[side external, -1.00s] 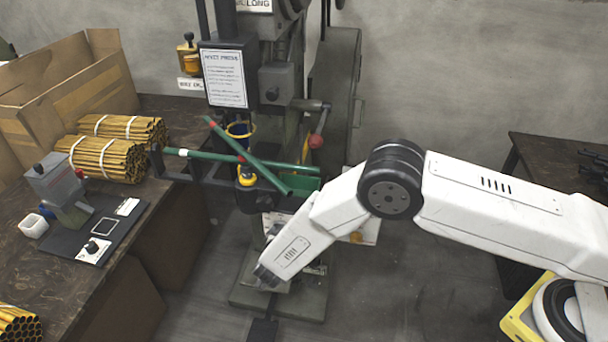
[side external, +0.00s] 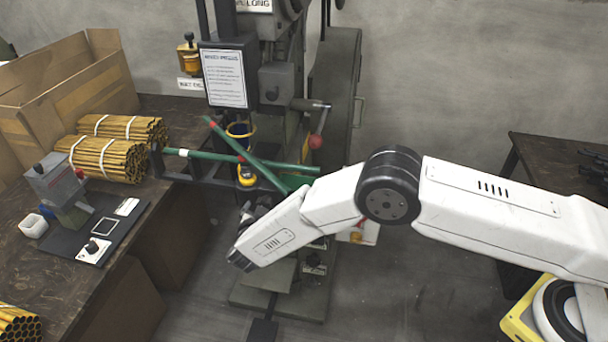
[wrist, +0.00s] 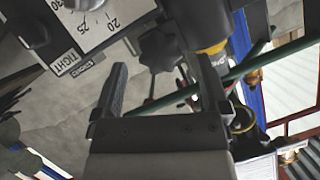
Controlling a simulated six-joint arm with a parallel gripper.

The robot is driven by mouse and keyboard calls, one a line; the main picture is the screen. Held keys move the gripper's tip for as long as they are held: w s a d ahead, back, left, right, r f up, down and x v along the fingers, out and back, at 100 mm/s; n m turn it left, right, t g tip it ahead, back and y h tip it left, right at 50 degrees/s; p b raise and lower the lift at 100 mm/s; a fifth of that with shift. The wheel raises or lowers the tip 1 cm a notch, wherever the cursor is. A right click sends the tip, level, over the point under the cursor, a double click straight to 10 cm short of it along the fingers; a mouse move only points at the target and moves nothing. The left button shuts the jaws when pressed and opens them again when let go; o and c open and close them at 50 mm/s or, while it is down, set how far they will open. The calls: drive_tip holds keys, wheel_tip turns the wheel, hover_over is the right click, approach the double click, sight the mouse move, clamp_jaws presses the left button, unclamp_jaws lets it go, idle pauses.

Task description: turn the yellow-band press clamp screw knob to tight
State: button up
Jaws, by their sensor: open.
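The press (side external: 284,90) stands in the middle of the side view. A yellow band (side external: 247,182) shows on its lower fixture, and a yellow band (wrist: 212,48) is also in the wrist view. A dark lobed knob (wrist: 158,48) lies beyond and between my fingertips in the wrist view; I cannot tell whether they touch it. My gripper (wrist: 161,66) is open, with one finger on each side of the knob in that view. In the side view my gripper (side external: 252,213) is just below the yellow band, and the knob cannot be made out. A TIGHT label (wrist: 68,60) is left of the knob.
Green rods (side external: 270,172) cross the fixture close above my gripper. A red-ball lever (side external: 316,141) sticks out at the right. A numbered dial plate (wrist: 105,25) is near the left finger. The bench (side external: 150,220) with tube bundles stands left.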

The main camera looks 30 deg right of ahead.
drive_tip(key=shift+x, duration=1.85)
drive_tip(key=c, duration=1.3)
